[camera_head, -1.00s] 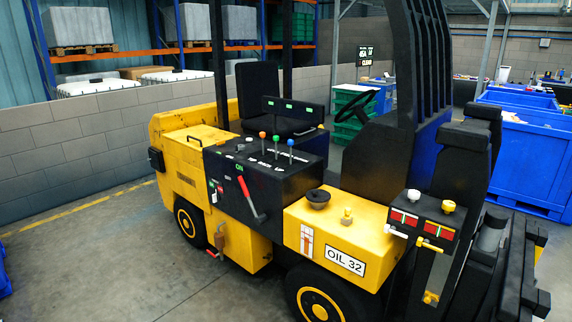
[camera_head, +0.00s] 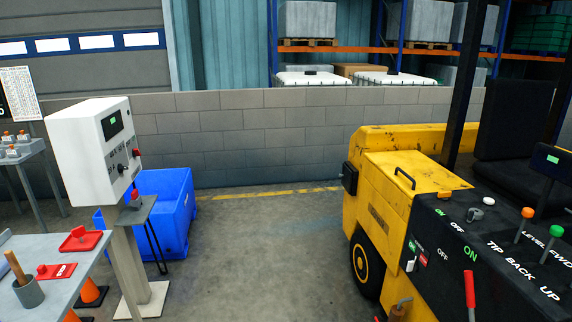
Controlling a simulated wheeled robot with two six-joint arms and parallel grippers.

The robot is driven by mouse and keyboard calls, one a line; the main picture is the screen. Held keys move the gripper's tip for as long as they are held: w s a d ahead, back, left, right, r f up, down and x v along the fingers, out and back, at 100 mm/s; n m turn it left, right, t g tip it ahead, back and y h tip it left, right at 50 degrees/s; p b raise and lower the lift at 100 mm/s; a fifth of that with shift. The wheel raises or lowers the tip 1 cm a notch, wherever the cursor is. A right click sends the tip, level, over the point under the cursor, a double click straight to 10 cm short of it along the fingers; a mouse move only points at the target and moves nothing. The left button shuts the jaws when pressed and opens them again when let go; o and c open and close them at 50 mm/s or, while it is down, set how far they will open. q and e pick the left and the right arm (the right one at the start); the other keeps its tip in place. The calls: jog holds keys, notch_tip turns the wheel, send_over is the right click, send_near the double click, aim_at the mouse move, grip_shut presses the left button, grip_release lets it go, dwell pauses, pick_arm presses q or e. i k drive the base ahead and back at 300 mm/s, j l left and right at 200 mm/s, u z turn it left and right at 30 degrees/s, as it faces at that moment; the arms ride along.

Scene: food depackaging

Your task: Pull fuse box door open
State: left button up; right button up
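No part that I can surely name as the fuse box door shows. A white control box (camera_head: 92,150) on a post stands at the left, with a small dark screen, a red button and a dark knob on its right-hand face. A yellow forklift (camera_head: 385,190) stands at the right. A small black box (camera_head: 349,179) is fixed to its rear side, and its black panel (camera_head: 480,250) carries levers and ON/OFF labels. Neither of my grippers is in view.
A blue bin (camera_head: 165,205) stands behind the control box. A grey table (camera_head: 50,255) with red items is at the lower left, with orange cones (camera_head: 92,292) beside it. Open floor (camera_head: 260,260) lies between the table and the forklift. A low block wall (camera_head: 255,140) closes the back.

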aim_at(347, 174)
jog(key=i+u, duration=0.3)
jog(key=i, duration=1.7)
